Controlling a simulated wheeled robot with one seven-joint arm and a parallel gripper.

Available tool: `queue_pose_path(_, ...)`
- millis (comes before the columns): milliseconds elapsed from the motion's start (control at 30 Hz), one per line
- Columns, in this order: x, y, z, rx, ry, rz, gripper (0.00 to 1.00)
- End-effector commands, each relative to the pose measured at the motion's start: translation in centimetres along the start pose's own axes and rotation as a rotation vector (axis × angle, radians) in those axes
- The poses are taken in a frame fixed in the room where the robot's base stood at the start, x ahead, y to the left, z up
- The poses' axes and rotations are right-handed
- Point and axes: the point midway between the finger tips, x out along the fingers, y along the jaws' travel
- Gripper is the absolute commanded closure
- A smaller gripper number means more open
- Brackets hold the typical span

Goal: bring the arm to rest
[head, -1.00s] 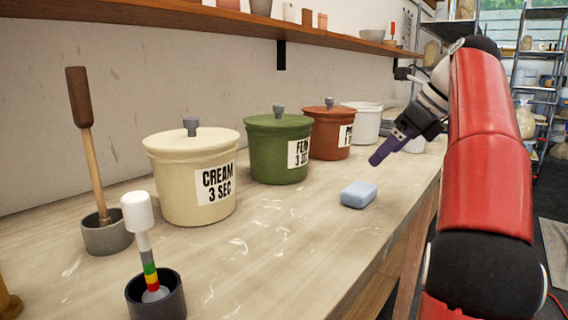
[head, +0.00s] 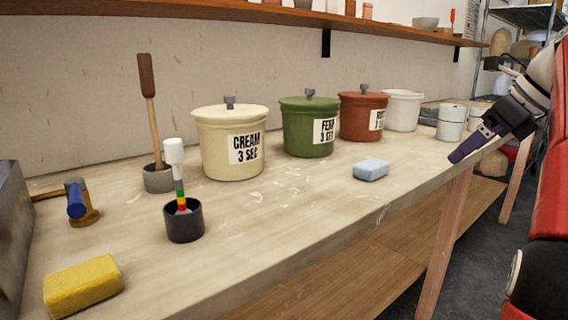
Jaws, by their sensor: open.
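My gripper (head: 468,152) is at the right of the head view, on the end of my arm. Its dark purple fingers point down and to the left, near the table's front edge. It looks empty, and nothing shows between its fingers. Only one side of the fingers shows clearly. The nearest loose thing on the table is a pale blue block (head: 371,169), which lies to the left of my gripper and apart from it.
On the wooden table (head: 290,215) stand lidded cream (head: 220,160), green (head: 300,140) and rust (head: 355,120) crocks, and white pots (head: 451,123). Dark cups (head: 185,225) hold upright tools. A yellow sponge (head: 82,286) lies front left. A shelf (head: 240,18) runs above.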

Motion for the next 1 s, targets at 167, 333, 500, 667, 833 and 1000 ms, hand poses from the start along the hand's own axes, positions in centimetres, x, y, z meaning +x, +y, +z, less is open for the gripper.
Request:
queue_pose_path(167,0.6,1.3,0.4,-0.091,0.006,-0.006,0.02)
queue_pose_path(333,1.4,2.8,0.6,-0.206,0.018,-0.014,0.02)
queue_pose_path(500,2.6,5.2,0.6,-0.380,0.041,-0.024,0.02)
queue_pose_path(667,4.5,8.6,-0.2,-0.620,0.081,-0.029,0.02)
queue_pose_path(833,8.0,14.5,-3.0,-1.046,0.162,-0.022,0.02)
queue_pose_path(1000,12.2,20.7,-8.1,-1.557,0.266,0.018,0.02)
